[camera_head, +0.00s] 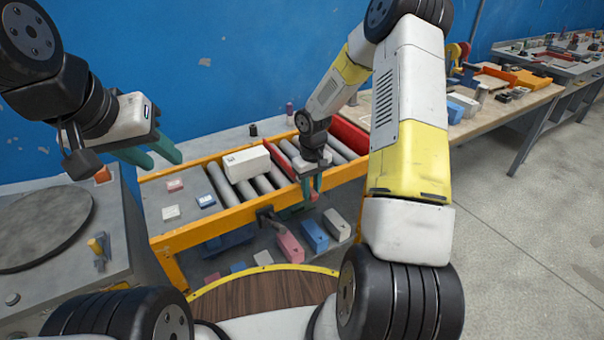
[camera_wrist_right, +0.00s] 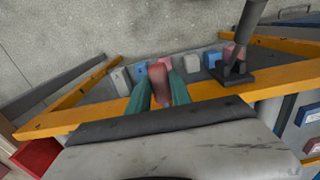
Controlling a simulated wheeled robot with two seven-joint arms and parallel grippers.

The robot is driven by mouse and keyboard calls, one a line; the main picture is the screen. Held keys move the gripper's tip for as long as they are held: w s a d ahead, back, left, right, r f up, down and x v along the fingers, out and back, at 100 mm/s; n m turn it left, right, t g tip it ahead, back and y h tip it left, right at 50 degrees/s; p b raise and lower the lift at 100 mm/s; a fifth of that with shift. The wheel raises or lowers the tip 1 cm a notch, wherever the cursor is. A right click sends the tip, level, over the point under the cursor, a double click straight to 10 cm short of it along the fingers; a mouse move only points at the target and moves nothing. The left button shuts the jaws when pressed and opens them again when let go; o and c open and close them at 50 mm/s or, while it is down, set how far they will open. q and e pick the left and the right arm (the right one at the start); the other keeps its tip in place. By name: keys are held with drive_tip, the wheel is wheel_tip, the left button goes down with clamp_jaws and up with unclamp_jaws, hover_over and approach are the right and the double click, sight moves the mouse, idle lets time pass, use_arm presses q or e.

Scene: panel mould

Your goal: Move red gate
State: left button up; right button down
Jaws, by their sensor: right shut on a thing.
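The red gate (camera_head: 287,149) shows as a narrow red strip across the rollers, right of the white box (camera_head: 246,163). My right gripper (camera_head: 308,199) is at the front yellow rail of the conveyor, with its green fingers pointing down. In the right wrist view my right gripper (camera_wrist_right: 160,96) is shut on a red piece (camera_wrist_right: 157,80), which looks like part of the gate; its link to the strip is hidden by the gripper. My left gripper (camera_head: 166,161) hangs over the left end of the conveyor, fingers apart and empty.
The roller conveyor has a yellow frame (camera_head: 225,222). A larger red panel (camera_head: 346,133) stands to its right. Small pink and blue blocks lie at its left end. Pink (camera_head: 290,247), blue (camera_head: 314,236) and white (camera_head: 337,225) blocks sit below the front rail, near a dark bracket (camera_head: 270,220).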

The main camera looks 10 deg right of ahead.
drive_tip(key=shift+s+f, duration=0.1)
drive_tip(key=shift+f, duration=2.65)
drive_tip(key=c, duration=1.2)
unclamp_jaws()
drive_tip(key=shift+o, duration=0.2)
drive_tip(key=shift+r, duration=3.9)
drive_tip(key=shift+r, duration=0.1)
